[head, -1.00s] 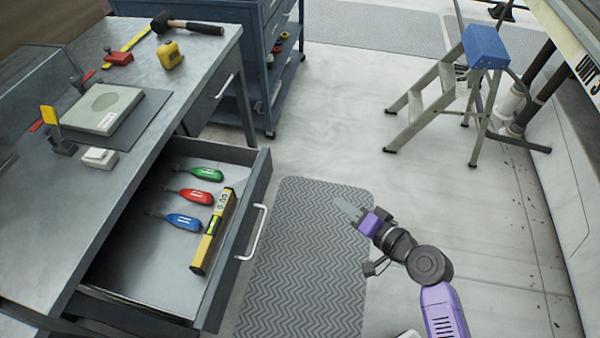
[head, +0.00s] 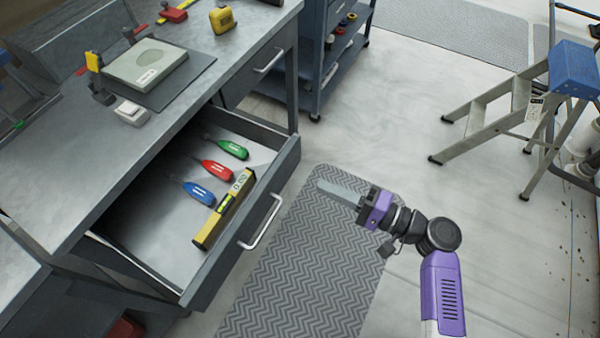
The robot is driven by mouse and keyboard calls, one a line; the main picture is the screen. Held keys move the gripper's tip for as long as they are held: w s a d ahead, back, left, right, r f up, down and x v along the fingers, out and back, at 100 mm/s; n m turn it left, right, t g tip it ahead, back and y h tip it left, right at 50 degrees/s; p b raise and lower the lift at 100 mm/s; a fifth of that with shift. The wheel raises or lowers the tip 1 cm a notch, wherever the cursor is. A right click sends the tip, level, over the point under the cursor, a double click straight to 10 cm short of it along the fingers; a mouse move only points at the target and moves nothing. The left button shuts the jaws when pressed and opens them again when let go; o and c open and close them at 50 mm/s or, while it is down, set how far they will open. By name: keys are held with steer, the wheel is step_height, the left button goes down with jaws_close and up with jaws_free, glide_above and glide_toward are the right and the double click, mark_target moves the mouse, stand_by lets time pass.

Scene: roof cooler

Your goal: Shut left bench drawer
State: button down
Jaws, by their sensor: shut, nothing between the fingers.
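The left bench drawer (head: 237,232) stands open, pulled out from under the grey metal workbench (head: 85,170). Its silver handle (head: 262,222) is on the front face. Inside lie a green-handled tool (head: 233,149), a red-handled tool (head: 217,170), a blue-handled tool (head: 199,193) and a yellow spirit level (head: 225,209) along the front wall. My gripper (head: 322,187) is shut and empty, to the right of the drawer front. It is apart from the handle, above the patterned mat, and points left.
A second bench drawer (head: 262,72) farther back is closed. A grey mat (head: 300,285) covers the floor before the bench. A step ladder (head: 490,110) with a blue top stands at right. A blue cart (head: 325,60) stands behind. The pale floor between is clear.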

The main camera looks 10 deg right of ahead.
mark_target(210, 139)
steer(key=x, duration=0.7)
steer(key=shift+w+a, duration=0.1)
steer(key=shift+a, duration=0.2)
steer(key=b+x, duration=1.1)
steer(key=x, duration=1.4)
steer(key=shift+f, duration=0.1)
steer(key=shift+w+a, duration=0.25)
steer(key=shift+w+a+r+b, duration=0.15)
steer(key=shift+r+b, duration=0.15)
steer(key=shift+a, duration=0.1)
